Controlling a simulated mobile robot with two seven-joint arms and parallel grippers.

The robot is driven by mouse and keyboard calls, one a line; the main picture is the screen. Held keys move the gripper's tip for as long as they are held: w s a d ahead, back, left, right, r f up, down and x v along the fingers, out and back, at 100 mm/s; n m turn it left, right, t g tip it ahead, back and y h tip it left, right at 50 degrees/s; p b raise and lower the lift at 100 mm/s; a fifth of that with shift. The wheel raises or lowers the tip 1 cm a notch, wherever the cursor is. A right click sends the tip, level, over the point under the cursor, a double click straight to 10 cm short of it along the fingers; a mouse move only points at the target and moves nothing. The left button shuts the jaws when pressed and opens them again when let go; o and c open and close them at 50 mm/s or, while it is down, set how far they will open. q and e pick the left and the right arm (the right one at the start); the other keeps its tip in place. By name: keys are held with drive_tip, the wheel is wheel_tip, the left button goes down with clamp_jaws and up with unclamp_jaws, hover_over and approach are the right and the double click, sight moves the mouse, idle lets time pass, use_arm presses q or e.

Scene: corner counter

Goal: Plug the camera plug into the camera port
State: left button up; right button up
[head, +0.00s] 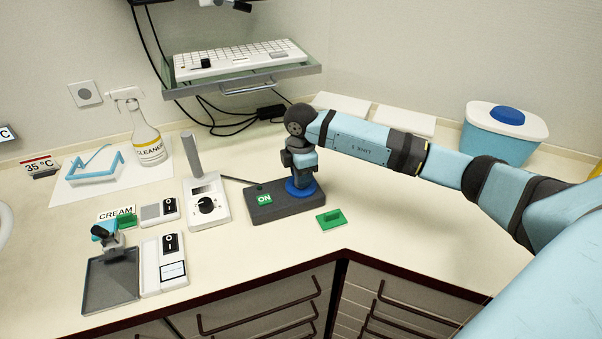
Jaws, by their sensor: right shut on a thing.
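My right gripper (303,176) points down over a dark grey box (262,208) with a green ON label (265,198). It is shut at a blue round piece (303,190) on the right part of the box. The gripper's own parts hide most of what is between its fingers. I cannot tell whether the blue piece is the camera plug, or whether it is seated in a port. A thin dark cable (235,180) runs from the box towards a white device with a dial (206,204).
A green piece (331,219) lies right of the box. To the left are a grey tray (110,283), switch units (165,262), a CREAM label (117,213) and a spray bottle (147,138). A keyboard shelf (250,82) overhangs the back.

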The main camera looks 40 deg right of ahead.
drive_tip(key=shift+f, duration=0.45)
drive_tip(key=o, duration=1)
drive_tip(key=shift+o, duration=0.2)
drive_tip(key=shift+r, duration=0.1)
wheel_tip(320, 180, up, 14)
drive_tip(key=b, duration=0.1)
